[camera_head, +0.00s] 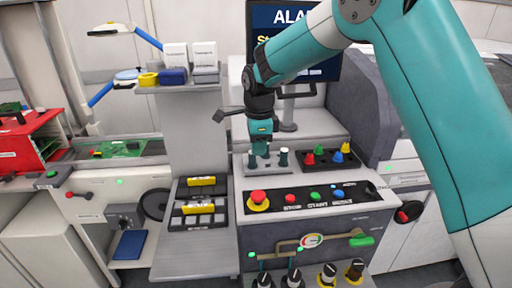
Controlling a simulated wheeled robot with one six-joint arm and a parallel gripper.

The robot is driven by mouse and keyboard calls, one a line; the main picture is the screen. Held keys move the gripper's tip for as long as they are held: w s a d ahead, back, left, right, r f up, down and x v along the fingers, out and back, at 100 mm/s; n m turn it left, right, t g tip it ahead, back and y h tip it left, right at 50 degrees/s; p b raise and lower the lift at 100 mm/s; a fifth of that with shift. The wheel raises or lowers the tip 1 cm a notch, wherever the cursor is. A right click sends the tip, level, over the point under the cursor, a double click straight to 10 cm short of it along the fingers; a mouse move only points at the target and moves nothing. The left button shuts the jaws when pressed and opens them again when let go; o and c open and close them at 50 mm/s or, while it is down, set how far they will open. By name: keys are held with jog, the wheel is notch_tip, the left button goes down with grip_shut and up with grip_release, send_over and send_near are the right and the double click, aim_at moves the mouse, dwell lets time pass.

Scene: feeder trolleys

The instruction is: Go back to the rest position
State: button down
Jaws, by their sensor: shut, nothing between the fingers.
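My arm, teal with dark joints, reaches in from the right of the head view and bends down at the middle. My gripper (262,152) points down over a small grey plate (264,170) with dark and white pegs on the machine top. It is shut with nothing seen in it. The fingertips are small in the picture, and I cannot tell whether they touch the plate or a peg.
A panel (318,197) with a red emergency button (258,197) and coloured buttons lies in front. Red, green, blue and yellow cones (338,157) stand right of my gripper. A screen (330,68) is behind the arm. A shelf (180,88) with boxes stands left.

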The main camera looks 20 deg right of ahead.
jog(key=s+a+r+n+y, duration=0.1)
jog(key=s+r+n, duration=0.2)
jog(key=s+n, duration=0.6)
jog(key=s+a+r+n+y, duration=0.1)
jog(key=s+a+r+n, duration=0.1)
jog(key=s+n, duration=0.7)
jog(key=s+a+r+n+y, duration=0.2)
jog(key=s+r+n, duration=0.2)
jog(key=s+n, duration=0.5)
jog(key=s, duration=0.6)
jog(key=shift+n, duration=0.3)
